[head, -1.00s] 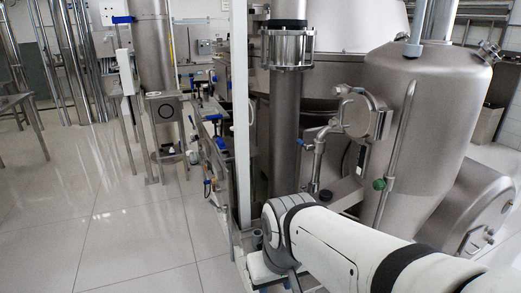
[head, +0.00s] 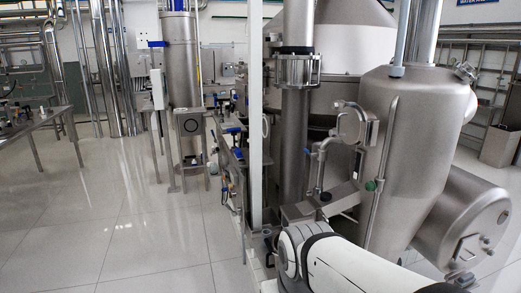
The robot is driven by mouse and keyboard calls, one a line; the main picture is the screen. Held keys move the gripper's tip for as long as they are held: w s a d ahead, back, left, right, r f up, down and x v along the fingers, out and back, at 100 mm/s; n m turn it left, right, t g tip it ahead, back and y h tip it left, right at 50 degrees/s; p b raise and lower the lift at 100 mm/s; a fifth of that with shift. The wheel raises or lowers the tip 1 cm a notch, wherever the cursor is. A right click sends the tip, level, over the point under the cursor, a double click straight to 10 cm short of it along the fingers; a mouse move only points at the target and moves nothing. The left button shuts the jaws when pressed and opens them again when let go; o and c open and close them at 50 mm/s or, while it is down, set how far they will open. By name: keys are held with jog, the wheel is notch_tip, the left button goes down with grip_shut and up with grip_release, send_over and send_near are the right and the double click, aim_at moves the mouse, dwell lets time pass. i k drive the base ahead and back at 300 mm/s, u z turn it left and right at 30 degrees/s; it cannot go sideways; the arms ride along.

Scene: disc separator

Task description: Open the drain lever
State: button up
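The disc separator (head: 340,60) is a large steel machine at centre right, with a rounded steel vessel (head: 425,130) at its right. A green knob (head: 370,185) sits on a thin vertical pipe. I cannot tell which of these is the drain lever. My white arm reaches in from the bottom edge, in front of the machine. My gripper is not in view.
A white post (head: 255,130) stands left of the machine. A steel cylinder on a stand (head: 181,75) is further back. A steel table (head: 35,120) stands at far left. The tiled floor (head: 110,220) at left is clear.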

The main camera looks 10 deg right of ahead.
aim_at(315, 155)
jog(key=u, duration=0.1)
jog(key=i, duration=1.25)
jog(key=z, duration=0.55)
jog(key=i, duration=0.6)
jog(key=z, duration=0.45)
jog(key=k, duration=0.75)
jog(key=z, duration=0.2)
jog(key=i, duration=0.75)
jog(key=u, duration=0.05)
